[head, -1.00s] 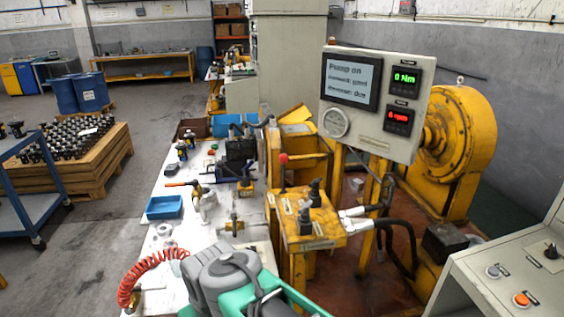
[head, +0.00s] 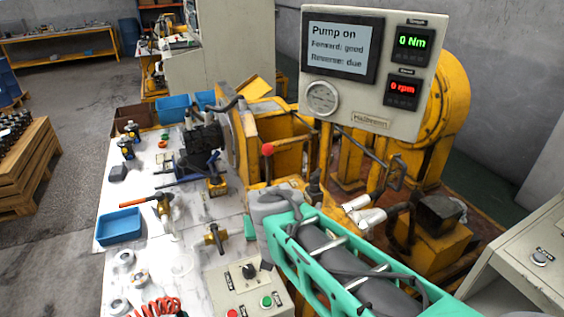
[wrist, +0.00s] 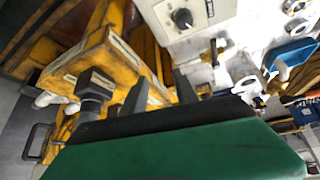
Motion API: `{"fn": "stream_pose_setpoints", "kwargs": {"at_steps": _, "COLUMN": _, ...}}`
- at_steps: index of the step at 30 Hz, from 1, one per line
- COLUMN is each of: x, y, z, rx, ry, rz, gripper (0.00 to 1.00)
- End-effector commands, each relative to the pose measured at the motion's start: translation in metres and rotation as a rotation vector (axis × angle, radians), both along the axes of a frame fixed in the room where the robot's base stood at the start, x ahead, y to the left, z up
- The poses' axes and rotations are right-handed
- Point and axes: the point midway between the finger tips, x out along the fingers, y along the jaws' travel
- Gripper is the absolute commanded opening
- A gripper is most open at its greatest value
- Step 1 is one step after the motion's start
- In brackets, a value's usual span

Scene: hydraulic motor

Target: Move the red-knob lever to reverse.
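The red-knob lever (head: 267,149) stands roughly upright beside the yellow valve stand, left of the display in the head view. My arm covers much of the stand's lower part. I cannot make out the red knob in the wrist view. My gripper (wrist: 158,80) shows two dark fingers apart with nothing between them, over the yellow valve block (wrist: 95,60). In the head view the fingers are hidden. The display (head: 340,45) reads "Pump on", "Forward: good", "Reverse: due". The meters show 0 Nm (head: 412,43) and 0 rpm (head: 403,87).
A white bench (head: 135,190) on the left holds a blue bin (head: 119,227), tools and fittings. A control box with a black knob (head: 248,271) stands in front. A grey console (head: 530,270) is at right.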

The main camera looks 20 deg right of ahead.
Motion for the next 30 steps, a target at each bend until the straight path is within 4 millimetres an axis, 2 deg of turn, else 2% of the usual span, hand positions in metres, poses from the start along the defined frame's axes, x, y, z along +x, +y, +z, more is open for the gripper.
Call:
{"fn": "stream_pose_setpoints", "kwargs": {"at_steps": 1, "x": 0.042, "y": -0.017, "z": -0.028, "rx": -0.043, "ry": -0.1, "rz": -0.087, "gripper": 0.35}}
{"fn": "stream_pose_setpoints", "kwargs": {"at_steps": 3, "x": 0.103, "y": -0.045, "z": -0.032, "rx": -0.122, "ry": -0.301, "rz": -0.214, "gripper": 0.35}}
{"fn": "stream_pose_setpoints", "kwargs": {"at_steps": 4, "x": 0.125, "y": -0.055, "z": -0.03, "rx": -0.158, "ry": -0.39, "rz": -0.253, "gripper": 0.35}}
{"fn": "stream_pose_setpoints", "kwargs": {"at_steps": 6, "x": 0.166, "y": -0.069, "z": -0.022, "rx": -0.243, "ry": -0.586, "rz": -0.307, "gripper": 0.35}}
{"fn": "stream_pose_setpoints", "kwargs": {"at_steps": 9, "x": 0.2, "y": -0.07, "z": -0.007, "rx": -0.336, "ry": -0.802, "rz": -0.316, "gripper": 0.35}}
{"fn": "stream_pose_setpoints", "kwargs": {"at_steps": 12, "x": 0.215, "y": -0.064, "z": 0.007, "rx": -0.383, "ry": -0.919, "rz": -0.299, "gripper": 0.35}}
{"fn": "stream_pose_setpoints", "kwargs": {"at_steps": 16, "x": 0.227, "y": -0.07, "z": 0.016, "rx": -0.395, "ry": -0.952, "rz": -0.296, "gripper": 0.35}}
{"fn": "stream_pose_setpoints", "kwargs": {"at_steps": 24, "x": 0.268, "y": -0.097, "z": 0.016, "rx": -0.394, "ry": -0.948, "rz": -0.294, "gripper": 0.35}}
{"fn": "stream_pose_setpoints", "kwargs": {"at_steps": 30, "x": 0.281, "y": -0.104, "z": 0.015, "rx": -0.393, "ry": -0.947, "rz": -0.29, "gripper": 0.35}}
